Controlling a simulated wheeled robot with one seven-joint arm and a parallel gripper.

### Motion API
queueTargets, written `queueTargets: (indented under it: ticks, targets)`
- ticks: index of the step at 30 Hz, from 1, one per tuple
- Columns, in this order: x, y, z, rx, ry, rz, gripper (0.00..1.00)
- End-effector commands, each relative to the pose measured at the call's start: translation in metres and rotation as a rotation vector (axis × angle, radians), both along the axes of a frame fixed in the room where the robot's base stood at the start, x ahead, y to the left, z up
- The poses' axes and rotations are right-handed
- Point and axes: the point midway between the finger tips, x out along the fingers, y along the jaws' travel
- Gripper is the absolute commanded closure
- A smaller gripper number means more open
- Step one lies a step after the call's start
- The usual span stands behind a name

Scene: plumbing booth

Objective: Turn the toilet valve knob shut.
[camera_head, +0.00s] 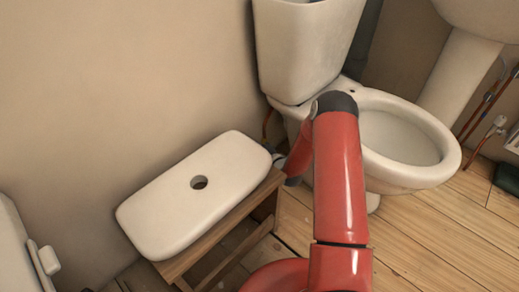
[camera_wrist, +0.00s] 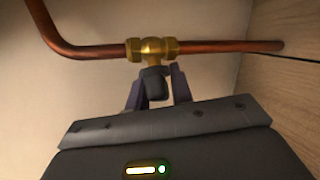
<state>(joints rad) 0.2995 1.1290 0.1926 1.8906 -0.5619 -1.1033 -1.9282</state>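The brass valve (camera_wrist: 152,48) sits on a copper pipe in the wrist view, with its dark knob (camera_wrist: 153,84) pointing toward my gripper (camera_wrist: 158,86). The two fingers stand on either side of the knob, the left one close against or just beside it. A narrow gap seems to show by the right finger, so the gripper looks open around the knob. Whether a finger touches it is unclear. In the head view the toilet (camera_head: 390,150) stands behind my red arm. The valve and most of my gripper are hidden there.
The copper pipe (camera_wrist: 215,47) runs along the wall and bends up at left. A wooden stool (camera_head: 215,262) bearing a white cistern lid (camera_head: 165,215) stands left of my arm. A basin pedestal (camera_head: 458,85) is at the right. Wooden floor is clear at the front right.

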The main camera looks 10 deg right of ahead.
Motion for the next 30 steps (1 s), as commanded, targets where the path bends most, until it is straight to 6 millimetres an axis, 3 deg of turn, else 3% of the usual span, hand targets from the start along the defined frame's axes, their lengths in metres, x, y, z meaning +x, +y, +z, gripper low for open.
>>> queueTargets:
  ticks: [5,15,24,25,28,30]
  targets:
    - [-0.0001,-0.0003,-0.0006,0.055,-0.022,-0.002,1.00]
    - [0.0001,0.0004,0.0040,0.351,-0.140,-0.002,1.00]
    - [0.0001,0.0001,0.0050,0.368,-0.149,-0.001,1.00]
    - [0.0001,0.0001,0.0050,0.367,-0.148,-0.001,0.77]
    - [0.0001,0.0001,0.0050,0.366,-0.148,-0.001,0.63]
    - [0.0001,0.0002,0.0052,0.366,-0.148,-0.001,0.63]
